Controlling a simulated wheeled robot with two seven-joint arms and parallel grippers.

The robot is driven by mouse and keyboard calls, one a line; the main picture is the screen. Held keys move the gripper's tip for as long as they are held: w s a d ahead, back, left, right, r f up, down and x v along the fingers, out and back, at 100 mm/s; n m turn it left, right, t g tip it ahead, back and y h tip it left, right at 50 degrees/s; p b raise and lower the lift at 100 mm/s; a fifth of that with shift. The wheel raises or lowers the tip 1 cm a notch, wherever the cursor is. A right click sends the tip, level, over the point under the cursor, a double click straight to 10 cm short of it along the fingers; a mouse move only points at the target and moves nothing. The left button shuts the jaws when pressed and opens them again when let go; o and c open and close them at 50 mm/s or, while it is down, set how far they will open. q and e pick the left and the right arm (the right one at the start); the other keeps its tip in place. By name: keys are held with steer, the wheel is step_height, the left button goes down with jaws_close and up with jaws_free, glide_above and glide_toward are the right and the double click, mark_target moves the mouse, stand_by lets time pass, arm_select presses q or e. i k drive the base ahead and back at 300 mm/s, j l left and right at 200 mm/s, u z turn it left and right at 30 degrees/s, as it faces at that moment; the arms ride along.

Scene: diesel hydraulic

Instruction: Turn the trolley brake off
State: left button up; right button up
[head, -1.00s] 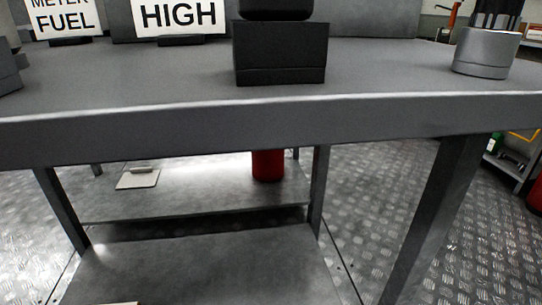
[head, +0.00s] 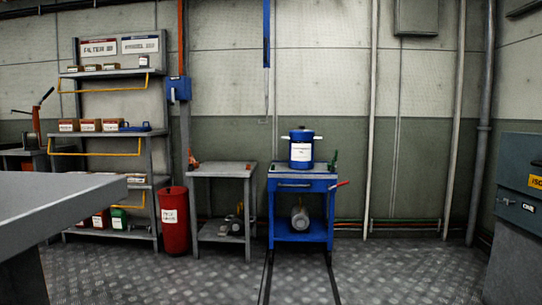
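A blue trolley (head: 302,185) stands against the far wall in the head view, some distance ahead of me. A blue pot (head: 301,150) with a white label and side handles sits on its top. A red lever (head: 340,184) sticks out at the trolley's right side, tilted slightly upward; it may be the brake, but I cannot tell its setting. A small green part (head: 334,160) stands at the top's right edge. A grey motor-like object (head: 299,218) sits on the lower shelf. Neither of my grippers is in view.
A grey table (head: 216,200) stands just left of the trolley, with a red bin (head: 174,221) beside it. Shelving (head: 110,132) is further left. A grey tabletop (head: 60,205) is close at left, a grey cabinet (head: 518,215) at right. Dark floor rails (head: 267,275) lead to the trolley; the floor between is clear.

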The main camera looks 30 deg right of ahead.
mark_target(330, 187)
steer(key=z, duration=1.25)
steer(key=i, duration=0.1)
